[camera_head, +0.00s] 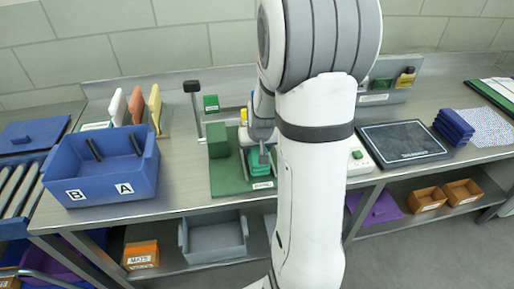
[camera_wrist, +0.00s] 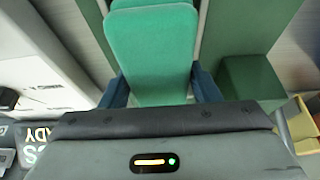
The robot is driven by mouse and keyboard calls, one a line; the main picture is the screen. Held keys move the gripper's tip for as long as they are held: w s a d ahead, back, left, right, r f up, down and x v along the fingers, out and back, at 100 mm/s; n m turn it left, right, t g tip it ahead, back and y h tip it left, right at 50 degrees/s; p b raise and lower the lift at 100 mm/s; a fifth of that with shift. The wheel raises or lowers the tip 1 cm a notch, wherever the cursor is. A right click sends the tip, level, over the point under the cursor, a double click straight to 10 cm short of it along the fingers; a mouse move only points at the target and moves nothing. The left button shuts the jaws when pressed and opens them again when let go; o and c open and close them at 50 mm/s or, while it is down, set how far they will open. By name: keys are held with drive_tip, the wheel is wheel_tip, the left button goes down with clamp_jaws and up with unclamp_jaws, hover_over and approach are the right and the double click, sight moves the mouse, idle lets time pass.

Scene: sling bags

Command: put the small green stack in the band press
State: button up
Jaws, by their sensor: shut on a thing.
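My gripper (camera_head: 262,158) is shut on the small green stack (camera_wrist: 150,55), with one blue finger on each side of it in the wrist view. In the head view the teal-green stack (camera_head: 258,170) shows below the gripper, over a dark green board (camera_head: 228,184). I cannot tell whether it touches the board. A taller dark green block (camera_head: 218,142) stands at the board's left side. I cannot tell for sure which thing is the band press; a white unit with a green button (camera_head: 357,157) is partly hidden behind my arm.
A blue bin (camera_head: 90,182) marked A and B stands at the left. A black-topped post (camera_head: 194,110) rises behind the board. A dark flat panel (camera_head: 403,141) and blue stacked pieces (camera_head: 454,128) lie to the right. My arm hides the middle of the bench.

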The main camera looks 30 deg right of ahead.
drive_tip(key=shift+f, duration=0.2)
drive_tip(key=shift+f, duration=0.2)
drive_tip(key=o, duration=1.2)
drive_tip(key=shift+c, duration=0.2)
drive_tip(key=shift+r, duration=0.1)
